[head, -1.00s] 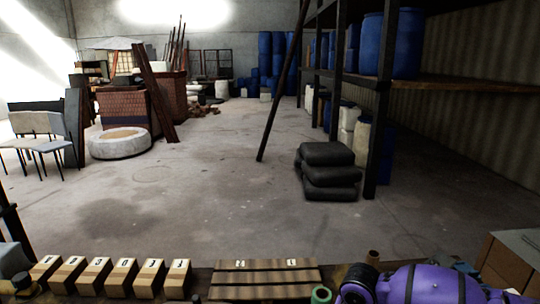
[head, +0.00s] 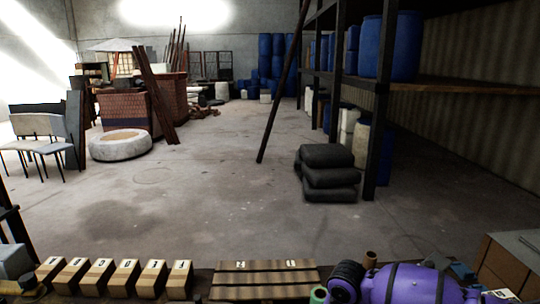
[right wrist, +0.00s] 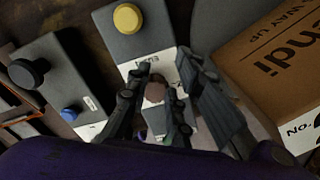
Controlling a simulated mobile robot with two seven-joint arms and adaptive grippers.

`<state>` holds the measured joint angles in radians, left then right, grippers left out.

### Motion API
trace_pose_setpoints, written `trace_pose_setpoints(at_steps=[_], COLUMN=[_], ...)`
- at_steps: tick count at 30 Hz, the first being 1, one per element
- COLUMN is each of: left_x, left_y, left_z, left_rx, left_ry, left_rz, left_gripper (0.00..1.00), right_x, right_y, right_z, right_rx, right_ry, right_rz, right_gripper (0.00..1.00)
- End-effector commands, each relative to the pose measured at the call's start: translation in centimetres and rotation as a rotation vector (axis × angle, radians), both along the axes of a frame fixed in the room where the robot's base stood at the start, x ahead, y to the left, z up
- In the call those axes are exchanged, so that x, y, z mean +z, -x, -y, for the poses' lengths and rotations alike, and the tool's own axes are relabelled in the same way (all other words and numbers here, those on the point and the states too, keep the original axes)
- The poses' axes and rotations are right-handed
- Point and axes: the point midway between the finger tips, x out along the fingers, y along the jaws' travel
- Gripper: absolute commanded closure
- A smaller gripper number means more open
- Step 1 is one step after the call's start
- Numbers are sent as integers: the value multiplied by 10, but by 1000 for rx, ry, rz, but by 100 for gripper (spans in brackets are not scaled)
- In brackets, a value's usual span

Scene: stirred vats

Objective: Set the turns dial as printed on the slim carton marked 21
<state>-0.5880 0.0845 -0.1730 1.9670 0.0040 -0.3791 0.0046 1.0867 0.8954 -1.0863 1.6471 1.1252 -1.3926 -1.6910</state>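In the right wrist view my right gripper (right wrist: 164,66) is open. Its two dark fingers are apart, with a round brownish knob (right wrist: 155,91) between or beyond them; I cannot tell whether they touch it. The knob is on a grey box (right wrist: 112,47) with a white label and a yellow knob (right wrist: 128,18). I cannot tell which control is the turns dial. A brown carton (right wrist: 262,55) at the right has a label starting "No. 2" (right wrist: 302,137); the rest is cut off. My left gripper is out of view.
Another grey box (right wrist: 50,62) has a black knob (right wrist: 28,72) and a blue knob (right wrist: 69,113). The floor (head: 210,180) beyond is open.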

Motion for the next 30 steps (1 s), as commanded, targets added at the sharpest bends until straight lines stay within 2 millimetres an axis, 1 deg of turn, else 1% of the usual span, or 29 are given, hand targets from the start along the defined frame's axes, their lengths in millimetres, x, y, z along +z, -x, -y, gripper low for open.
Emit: trace_pose_setpoints(at_steps=[1, 19, 26, 30], left_x=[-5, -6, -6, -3], left_y=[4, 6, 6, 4], left_z=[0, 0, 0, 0], left_rx=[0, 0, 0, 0], left_ry=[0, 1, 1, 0], left_rz=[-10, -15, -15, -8], left_gripper=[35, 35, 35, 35], right_x=[-17, -19, -20, -15], right_y=[6, 6, 0, -2], right_z=[-9, -11, -8, -8], right_rx=[2, 2, 2, 2], right_ry=[-18, -19, -17, -17], right_rz=[-10, -12, -11, -9], right_gripper=[100, 100, 100, 100])
